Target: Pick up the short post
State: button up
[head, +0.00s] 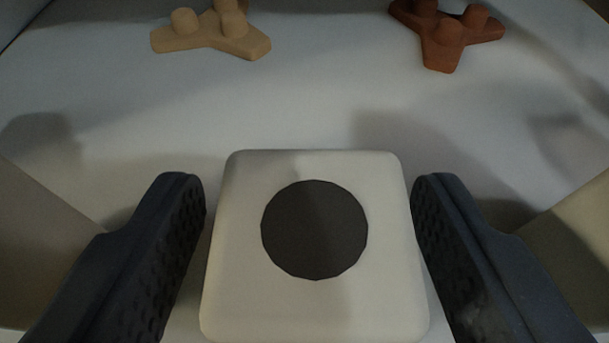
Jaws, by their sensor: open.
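A pale, square-topped block with rounded corners, which looks like the short post (315,310), stands in the lower middle of the head view. A dark round patch marks its top; I cannot tell if it is a hole or a flat mark. My gripper (310,190) is open, with one dark, dimpled finger on the left and one on the right of the post. The post's height and lower sides are hidden from this angle.
A tan three-armed piece with knobs (212,43) lies at the back, left of centre. A similar red-brown piece (442,50) lies at the back right. The pale surface (290,105) between them and the post is clear, with soft shadows.

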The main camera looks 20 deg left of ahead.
jog(key=shift+x, duration=0.95)
jog(key=c, duration=1.1)
